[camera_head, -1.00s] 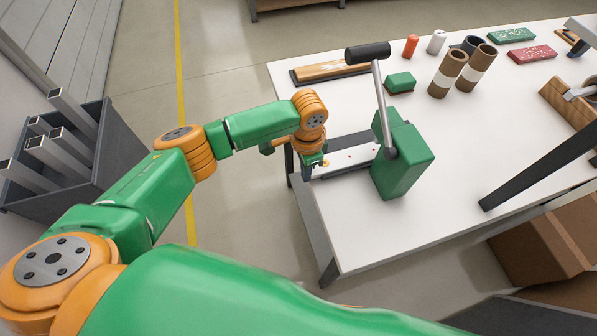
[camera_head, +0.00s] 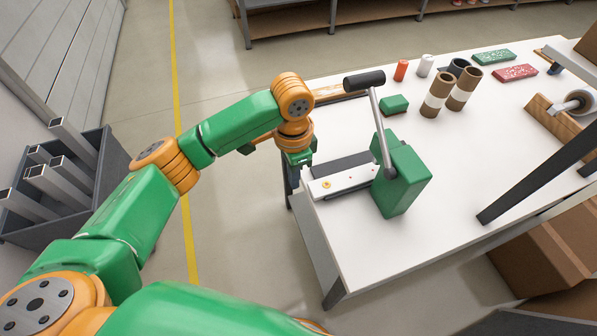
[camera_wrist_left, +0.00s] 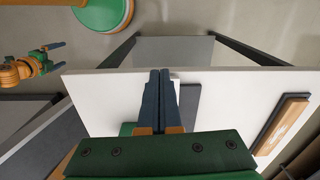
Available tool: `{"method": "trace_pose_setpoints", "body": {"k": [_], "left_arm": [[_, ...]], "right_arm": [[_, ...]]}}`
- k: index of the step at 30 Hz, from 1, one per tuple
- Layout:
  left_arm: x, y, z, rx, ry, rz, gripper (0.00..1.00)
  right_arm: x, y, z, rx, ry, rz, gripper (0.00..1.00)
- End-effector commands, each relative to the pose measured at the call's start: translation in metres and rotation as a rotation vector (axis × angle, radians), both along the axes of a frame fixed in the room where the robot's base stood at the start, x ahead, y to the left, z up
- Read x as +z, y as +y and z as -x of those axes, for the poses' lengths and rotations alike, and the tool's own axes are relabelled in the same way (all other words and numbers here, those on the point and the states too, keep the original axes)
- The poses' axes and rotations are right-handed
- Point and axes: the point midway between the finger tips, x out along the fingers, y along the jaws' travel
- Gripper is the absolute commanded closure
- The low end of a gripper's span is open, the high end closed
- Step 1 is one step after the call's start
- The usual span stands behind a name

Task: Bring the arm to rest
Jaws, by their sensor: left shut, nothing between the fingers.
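My left arm reaches in from the left in the head view. Its gripper (camera_head: 292,180) points down at the left edge of the white table (camera_head: 350,238), just left of the green lever device (camera_head: 403,178). In the left wrist view the two dark fingers (camera_wrist_left: 160,72) lie together with nothing between them, over the table edge. The device's pale strip (camera_head: 345,182) bears a small orange-yellow piece (camera_head: 327,184), apart from the gripper. My right gripper (camera_wrist_left: 62,55) shows small at the left of the left wrist view, its fingers spread and empty.
The device's dark-handled lever (camera_head: 364,81) stands up right of my wrist. Brown tubes (camera_head: 437,97), a green block (camera_head: 394,104) and red and green packs stand farther back. A grey bin (camera_head: 95,185) with metal tubes stands left on the floor. Open floor lies between.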

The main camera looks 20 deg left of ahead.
Motion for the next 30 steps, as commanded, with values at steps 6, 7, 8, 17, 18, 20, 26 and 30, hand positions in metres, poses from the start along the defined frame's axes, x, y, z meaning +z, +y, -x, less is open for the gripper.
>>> {"method": "trace_pose_setpoints", "body": {"k": [6,7,8,17,18,20,26,30], "left_arm": [[-0.014,-0.013,0.011,-0.02,0.001,0.039,1.0],[-0.023,-0.02,0.017,-0.028,-0.002,0.064,1.0],[-0.032,-0.029,0.024,-0.033,-0.007,0.096,1.0],[-0.087,-0.055,0.089,0.25,-0.142,0.367,1.0],[-0.09,-0.048,0.095,0.301,-0.158,0.369,1.0],[-0.095,-0.036,0.103,0.375,-0.18,0.361,1.0],[-0.105,0.014,0.134,0.585,-0.243,0.271,1.0],[-0.107,0.054,0.161,0.703,-0.281,0.166,1.0]], "right_arm": [[0.0,0.0,0.0,0.0,0.0,0.001,0.04],[0.0,0.0,0.0,0.0,0.0,0.001,0.04],[0.0,0.0,0.0,0.0,0.0,0.001,0.04],[0.0,-0.002,-0.001,0.001,-0.001,0.003,0.04],[0.0,-0.002,0.0,0.001,-0.001,0.003,0.04],[0.0,-0.002,0.0,0.001,-0.001,0.003,0.04],[0.0,-0.002,0.0,0.001,0.001,0.002,0.04],[0.0,-0.002,0.0,0.001,0.001,0.002,0.04]]}}
